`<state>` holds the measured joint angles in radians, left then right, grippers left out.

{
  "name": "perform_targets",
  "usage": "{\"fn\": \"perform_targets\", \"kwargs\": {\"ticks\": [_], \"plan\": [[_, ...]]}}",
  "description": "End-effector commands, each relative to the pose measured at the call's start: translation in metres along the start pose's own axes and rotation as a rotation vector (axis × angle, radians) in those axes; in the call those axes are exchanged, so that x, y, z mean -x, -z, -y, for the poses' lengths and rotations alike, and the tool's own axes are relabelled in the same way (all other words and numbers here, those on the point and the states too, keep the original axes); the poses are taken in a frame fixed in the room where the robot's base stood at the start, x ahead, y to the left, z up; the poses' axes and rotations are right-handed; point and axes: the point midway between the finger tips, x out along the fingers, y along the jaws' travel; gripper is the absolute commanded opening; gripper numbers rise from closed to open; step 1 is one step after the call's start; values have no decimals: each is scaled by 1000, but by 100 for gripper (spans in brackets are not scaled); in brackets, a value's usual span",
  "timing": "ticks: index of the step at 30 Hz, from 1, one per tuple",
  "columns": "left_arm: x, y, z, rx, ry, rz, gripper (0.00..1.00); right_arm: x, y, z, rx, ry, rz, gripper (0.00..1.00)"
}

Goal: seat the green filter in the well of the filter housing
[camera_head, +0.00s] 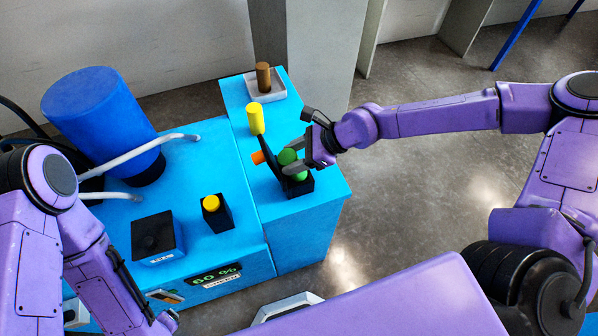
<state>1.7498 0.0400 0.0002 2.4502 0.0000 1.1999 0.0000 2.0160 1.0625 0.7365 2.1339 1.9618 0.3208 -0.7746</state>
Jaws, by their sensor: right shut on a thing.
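The green filter (288,157) is a green rounded piece at the black filter housing (299,188) on the right blue cabinet. My right gripper (291,158) is shut on the filter, and one finger crosses in front of it. Green shows above and below that finger. The lower end of the filter is at the mouth of the housing; I cannot tell how deep it sits in the well, which is mostly hidden. My left arm shows at the lower left, but I do not make out its jaws.
A black lever with a yellow handle (256,118) stands beside the housing, with an orange knob (258,157) at its left. Behind is a brown cylinder (263,76) in a pale tray (251,91). A blue drum (98,118) and a yellow button (211,203) are on the left.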

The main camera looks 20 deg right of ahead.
Motion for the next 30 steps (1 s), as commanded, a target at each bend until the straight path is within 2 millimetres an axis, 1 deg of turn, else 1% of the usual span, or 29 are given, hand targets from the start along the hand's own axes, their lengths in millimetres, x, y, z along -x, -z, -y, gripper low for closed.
{"fn": "perform_targets", "kwargs": {"ticks": [1,5,6,8,17,20,23,30], "plan": [[-10,-4,-1,0,1,0,78,-14,41,-11,-52,-33,-58,0],[-7,-3,0,0,0,0,78,-11,42,-10,-57,-33,-54,0],[-7,-3,-1,0,0,-1,78,-10,42,-10,-57,-33,-53,58],[-7,-2,-1,0,0,-1,78,-10,42,-10,-56,-32,-52,76],[-5,-2,0,0,0,0,78,-11,33,-10,-45,-31,-49,76],[-6,-2,0,0,1,0,78,-5,32,-9,-46,-28,-47,76],[-8,-3,-1,0,0,-1,78,12,31,-8,-48,-23,-43,76],[-9,-4,-1,0,0,0,78,71,26,-5,-47,-20,-38,76]]}}
